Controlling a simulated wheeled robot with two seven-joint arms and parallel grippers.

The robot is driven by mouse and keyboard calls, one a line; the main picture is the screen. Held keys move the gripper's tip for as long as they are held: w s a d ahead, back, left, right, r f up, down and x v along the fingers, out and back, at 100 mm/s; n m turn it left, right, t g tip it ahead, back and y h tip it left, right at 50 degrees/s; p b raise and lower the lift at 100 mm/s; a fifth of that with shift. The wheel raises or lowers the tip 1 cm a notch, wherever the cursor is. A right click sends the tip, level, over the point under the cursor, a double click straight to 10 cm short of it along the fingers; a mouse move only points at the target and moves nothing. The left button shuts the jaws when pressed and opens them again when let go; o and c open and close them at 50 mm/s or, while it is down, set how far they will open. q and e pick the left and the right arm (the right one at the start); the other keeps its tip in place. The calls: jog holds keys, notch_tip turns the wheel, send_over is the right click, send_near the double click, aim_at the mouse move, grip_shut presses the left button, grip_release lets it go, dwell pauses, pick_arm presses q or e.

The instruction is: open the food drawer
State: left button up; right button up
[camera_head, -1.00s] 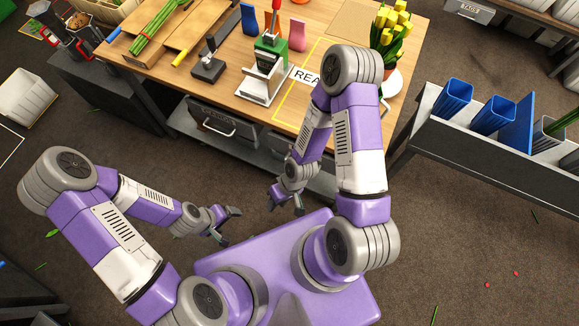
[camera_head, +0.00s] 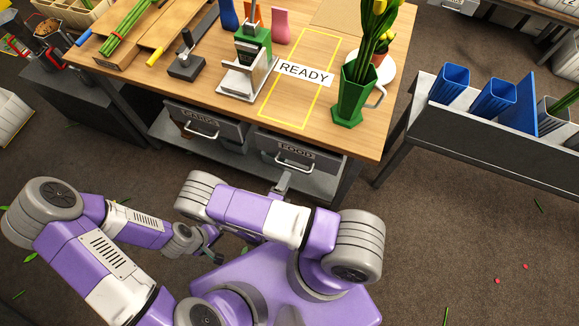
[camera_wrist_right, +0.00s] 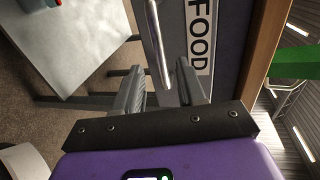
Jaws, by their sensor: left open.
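The food drawer (camera_head: 273,145) is grey, sits under the right part of the table and looks shut, with a FOOD label and a metal bar handle (camera_head: 294,167). In the right wrist view its FOOD label (camera_wrist_right: 200,40) stands beside the handle (camera_wrist_right: 156,40). My right gripper (camera_head: 283,180) is just in front of the handle. In the wrist view its two fingers (camera_wrist_right: 158,88) are apart, with the handle's end between them in the picture; I cannot tell whether they touch it. My left gripper (camera_head: 212,243) is open and empty, low and away from the table.
Another drawer (camera_head: 200,123) with a handle is left of the food drawer. On the wooden table (camera_head: 225,100) are a green pot (camera_head: 351,97) with tulips, a READY sign (camera_head: 304,73) and a green-and-white device (camera_head: 250,65). A grey rack (camera_head: 470,135) with blue vases stands right.

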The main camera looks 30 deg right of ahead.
aim_at(292, 166)
jog(key=b+x, duration=0.1)
jog(key=x, duration=0.6)
jog(key=shift+w, duration=0.1)
grip_shut()
